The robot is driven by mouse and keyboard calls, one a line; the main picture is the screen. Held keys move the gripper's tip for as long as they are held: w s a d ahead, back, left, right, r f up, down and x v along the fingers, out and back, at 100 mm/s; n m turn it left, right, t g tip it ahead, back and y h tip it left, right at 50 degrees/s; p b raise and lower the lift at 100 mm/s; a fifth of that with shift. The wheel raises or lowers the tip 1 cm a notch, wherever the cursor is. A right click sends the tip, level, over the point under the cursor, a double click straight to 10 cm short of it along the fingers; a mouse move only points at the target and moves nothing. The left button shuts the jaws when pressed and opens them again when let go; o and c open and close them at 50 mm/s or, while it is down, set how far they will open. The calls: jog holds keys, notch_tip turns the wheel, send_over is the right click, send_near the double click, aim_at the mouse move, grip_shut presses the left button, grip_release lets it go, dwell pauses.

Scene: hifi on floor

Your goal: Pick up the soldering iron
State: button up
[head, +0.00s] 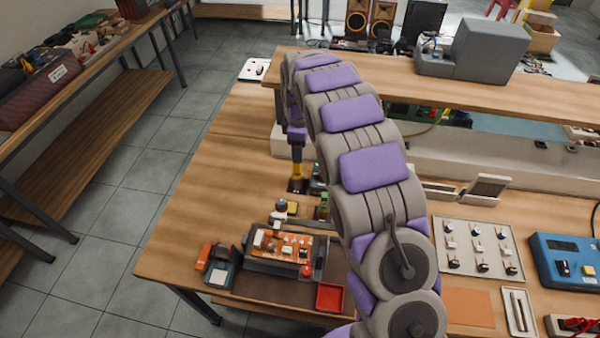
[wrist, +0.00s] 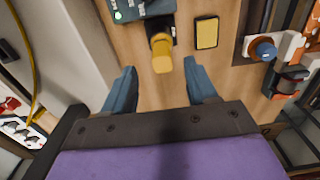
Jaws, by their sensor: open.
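The soldering iron shows as a yellow handle (wrist: 161,52) in the wrist view, its end pointing toward my gripper. Its far end meets a dark base, and its tip is hidden. My gripper (wrist: 159,70) is open, with one blue finger on each side of the handle's end. The fingers look apart from the handle, but the remaining depth is hard to judge. In the head view the yellow handle (head: 297,170) stands upright just below my gripper (head: 297,152), partly beside my arm.
A yellow pad (wrist: 206,33) lies right of the handle. A dark box with a green light (wrist: 140,8) adjoins it. A circuit board in a holder (head: 290,245) and a red tray (head: 330,297) stand nearer. A raised shelf (head: 450,90) spans behind. The bench's left part is clear.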

aim_at(297, 172)
jog(key=f, duration=0.1)
jog(key=a+f, duration=0.1)
jog(key=shift+a+f, duration=0.25)
jog(key=shift+f, duration=0.05)
jog(key=f+b, duration=0.1)
jog(key=f, duration=0.1)
jog(key=d+f+b, duration=0.1)
jog(key=f, duration=0.1)
jog(key=shift+f, duration=0.15)
jog(key=shift+d+f, duration=0.15)
jog(key=shift+f, duration=0.05)
jog(key=shift+a, duration=0.55)
jog(key=c, duration=0.4)
jog(key=shift+c, duration=0.7)
jog(key=shift+d, duration=0.35)
jog(key=c, duration=0.4)
jog(key=shift+r, duration=0.15)
